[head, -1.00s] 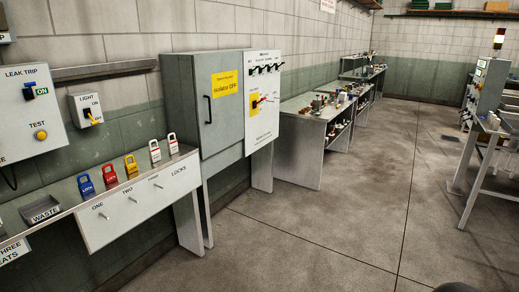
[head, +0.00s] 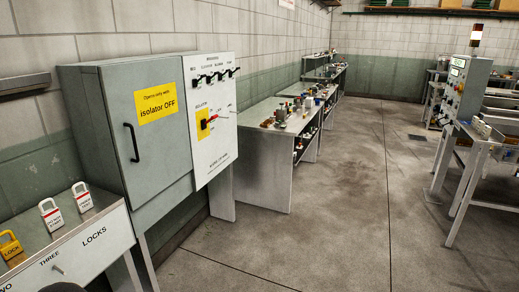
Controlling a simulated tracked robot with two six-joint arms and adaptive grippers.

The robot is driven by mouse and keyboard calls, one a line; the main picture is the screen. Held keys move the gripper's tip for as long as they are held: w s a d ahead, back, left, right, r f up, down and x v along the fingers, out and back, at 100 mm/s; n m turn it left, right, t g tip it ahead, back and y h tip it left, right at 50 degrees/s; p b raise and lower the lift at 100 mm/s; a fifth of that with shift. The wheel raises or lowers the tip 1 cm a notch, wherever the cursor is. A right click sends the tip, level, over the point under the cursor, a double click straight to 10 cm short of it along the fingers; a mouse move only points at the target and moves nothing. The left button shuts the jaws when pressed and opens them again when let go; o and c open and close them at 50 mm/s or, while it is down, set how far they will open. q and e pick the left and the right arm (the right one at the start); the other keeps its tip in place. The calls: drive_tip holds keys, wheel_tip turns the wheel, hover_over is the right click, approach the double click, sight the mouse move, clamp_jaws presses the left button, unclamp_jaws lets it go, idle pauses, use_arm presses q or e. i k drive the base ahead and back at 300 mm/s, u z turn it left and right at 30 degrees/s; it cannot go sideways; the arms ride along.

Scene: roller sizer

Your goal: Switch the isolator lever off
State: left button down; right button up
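The isolator lever (head: 209,121) is a small red handle on a yellow plate (head: 203,125). It sits on the white front panel (head: 216,145) of a grey cabinet, and its exact position is too small to read. The cabinet door (head: 150,135) is shut, with a black handle (head: 131,142) and a yellow sign reading "isolator OFF" (head: 159,103). Neither of my grippers can be made out. A dark rounded shape at the bottom left edge may be part of me.
A lock shelf (head: 75,245) with a yellow lock (head: 10,246) and two white locks (head: 51,216) stands left of the cabinet. A workbench (head: 262,150) with small parts lies beyond it. A machine frame (head: 470,150) stands at right. The floor (head: 320,220) between is clear.

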sight(215, 116)
drive_tip(key=u, duration=0.05)
drive_tip(key=i, duration=1.5)
drive_tip(key=u, duration=0.4)
drive_tip(key=i, duration=0.8)
drive_tip(key=u, duration=0.05)
